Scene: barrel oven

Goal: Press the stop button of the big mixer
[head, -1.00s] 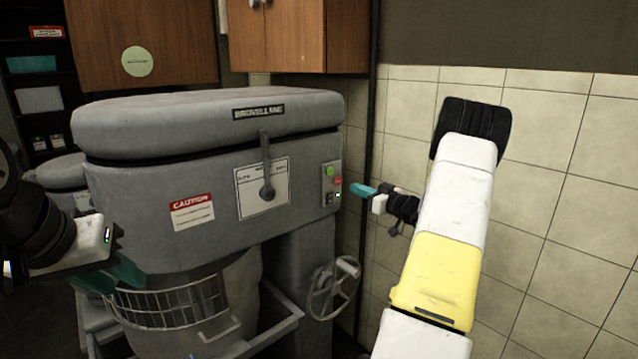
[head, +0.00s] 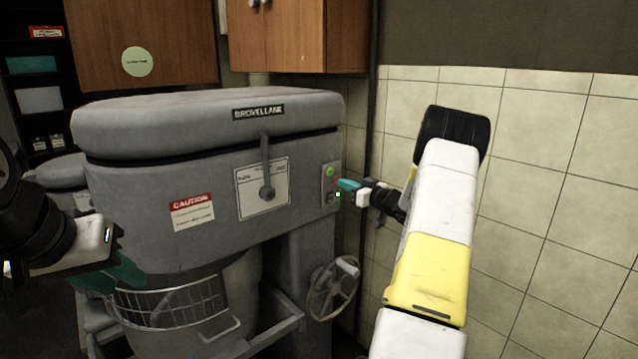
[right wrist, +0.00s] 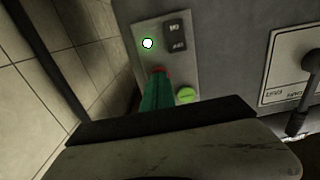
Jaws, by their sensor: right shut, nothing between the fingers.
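The big grey mixer (head: 210,215) stands left of centre in the head view. Its control panel (head: 324,200) is on the right edge of its front, with a green button (head: 329,171). The red stop button (right wrist: 160,69) shows in the right wrist view at the fingertips, partly hidden by them. My right gripper (head: 342,184) is shut and empty, its teal fingertips (right wrist: 157,80) at the red button. I cannot tell whether they touch it. My left gripper (head: 113,274) is low at the left, by the mixer's bowl guard; its opening is unclear.
The panel also has a lit round lamp (right wrist: 148,43) and black switches (right wrist: 177,36). A lever (head: 267,170) and a handwheel (head: 332,288) stick out from the mixer. A tiled wall (head: 540,190) is at the right, and wooden cabinets (head: 300,35) hang above.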

